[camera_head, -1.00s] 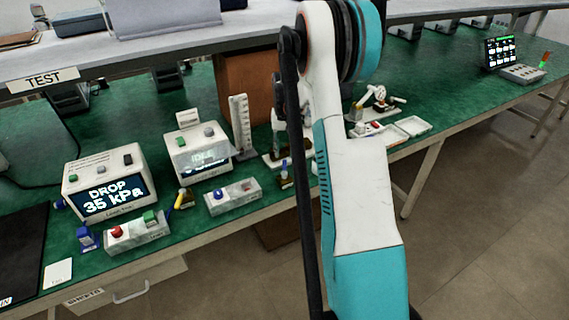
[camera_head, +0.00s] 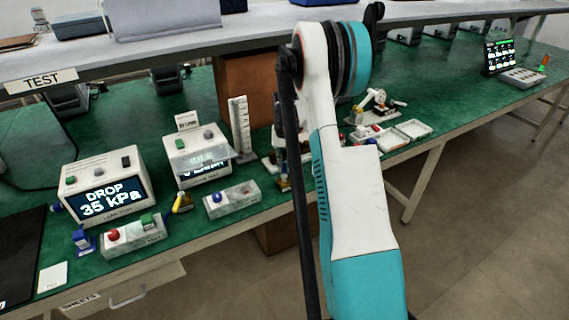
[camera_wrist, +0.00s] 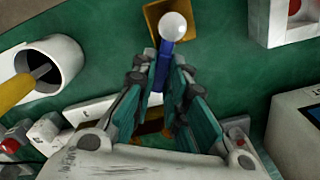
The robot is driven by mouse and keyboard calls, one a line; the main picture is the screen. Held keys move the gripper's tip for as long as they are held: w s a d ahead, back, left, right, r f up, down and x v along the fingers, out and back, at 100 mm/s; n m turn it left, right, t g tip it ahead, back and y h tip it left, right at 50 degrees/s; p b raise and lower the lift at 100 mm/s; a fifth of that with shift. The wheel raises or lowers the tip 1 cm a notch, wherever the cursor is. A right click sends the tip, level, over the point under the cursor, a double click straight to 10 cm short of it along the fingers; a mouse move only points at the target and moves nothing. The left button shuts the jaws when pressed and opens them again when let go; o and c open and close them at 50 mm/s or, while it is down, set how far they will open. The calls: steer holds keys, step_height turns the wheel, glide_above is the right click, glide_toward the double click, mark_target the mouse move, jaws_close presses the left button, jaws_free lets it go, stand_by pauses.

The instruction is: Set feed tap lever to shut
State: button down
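In the wrist view a blue lever (camera_wrist: 163,62) with a white ball end (camera_wrist: 173,26) points up the picture. A brass-coloured part (camera_wrist: 158,12) lies behind it on the green bench. My gripper (camera_wrist: 163,68) has its two teal fingers on either side of the blue lever, close to it. Whether both fingers touch it cannot be seen. I cannot tell from any label that this is the feed tap lever. In the head view my arm hides most of this spot. A separate tap with a yellow lever (camera_head: 182,203) stands further left.
A white cup (camera_wrist: 62,62) with a yellow-handled thing stands left in the wrist view. The head view shows a display box reading DROP 35 kPa (camera_head: 102,186), a second display box (camera_head: 200,155), button boxes (camera_head: 232,199) and a white ruler stand (camera_head: 239,125). A shelf (camera_head: 160,45) overhangs the bench.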

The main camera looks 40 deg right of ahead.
steer(key=shift+a, duration=0.1)
steer(key=n, duration=0.1)
steer(key=a+n, duration=0.1)
steer(key=shift+w+n, duration=0.35)
steer(key=shift+n, duration=0.05)
steer(key=n, duration=0.1)
steer(key=a+n, duration=0.1)
steer(key=n, duration=0.1)
steer(key=shift+w+a+n, duration=0.15)
steer(key=shift+w+n, duration=0.15)
steer(key=shift+a+n, duration=0.55)
steer(key=shift+n, duration=0.65)
steer(key=shift+s+a+n, duration=0.1)
steer(key=shift+a+n, duration=0.2)
steer(key=shift+n, duration=0.45)
steer(key=shift+a+n, duration=0.3)
steer(key=shift+n, duration=0.45)
steer(key=c, duration=1.6)
jaws_free()
